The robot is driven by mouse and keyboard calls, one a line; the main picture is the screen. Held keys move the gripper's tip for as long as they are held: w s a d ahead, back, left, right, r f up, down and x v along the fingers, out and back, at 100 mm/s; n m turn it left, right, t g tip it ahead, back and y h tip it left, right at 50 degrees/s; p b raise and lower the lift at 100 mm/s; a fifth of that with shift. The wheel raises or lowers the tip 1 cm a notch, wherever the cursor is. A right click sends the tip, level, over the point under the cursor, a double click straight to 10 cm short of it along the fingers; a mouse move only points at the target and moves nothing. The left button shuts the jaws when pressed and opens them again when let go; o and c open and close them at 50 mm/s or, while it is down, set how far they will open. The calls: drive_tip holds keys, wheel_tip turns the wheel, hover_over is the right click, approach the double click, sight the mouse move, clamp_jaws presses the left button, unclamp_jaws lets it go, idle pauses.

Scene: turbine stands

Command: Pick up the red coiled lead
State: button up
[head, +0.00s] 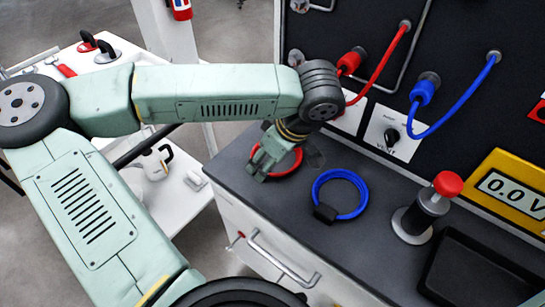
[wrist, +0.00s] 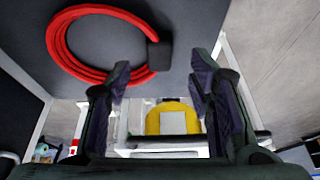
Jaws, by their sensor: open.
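The red coiled lead (head: 289,164) lies on the dark bench top, partly hidden behind my gripper in the head view. In the wrist view the red coiled lead (wrist: 62,49) is a thick ring at the upper left with a black block on its right side. My gripper (head: 262,174) is over the near left end of the bench, beside the coil in the picture. In the wrist view my gripper (wrist: 158,75) has its two fingers spread apart with nothing between them. The left finger overlaps the lower right part of the ring; I cannot tell whether they touch.
A blue coiled lead (head: 340,194) lies to the right on the bench. A black post with a red knob (head: 432,205) and a dark tray (head: 480,272) stand further right. Red and blue plugged leads hang from the black panel (head: 455,70) behind. A white side table (head: 180,215) is at left.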

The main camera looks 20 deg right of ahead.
drive_tip(key=p+x, duration=0.1)
drive_tip(key=x, duration=0.3)
drive_tip(key=shift+w, duration=0.15)
drive_tip(key=shift+c, duration=0.3)
clamp_jaws()
idle(0.4)
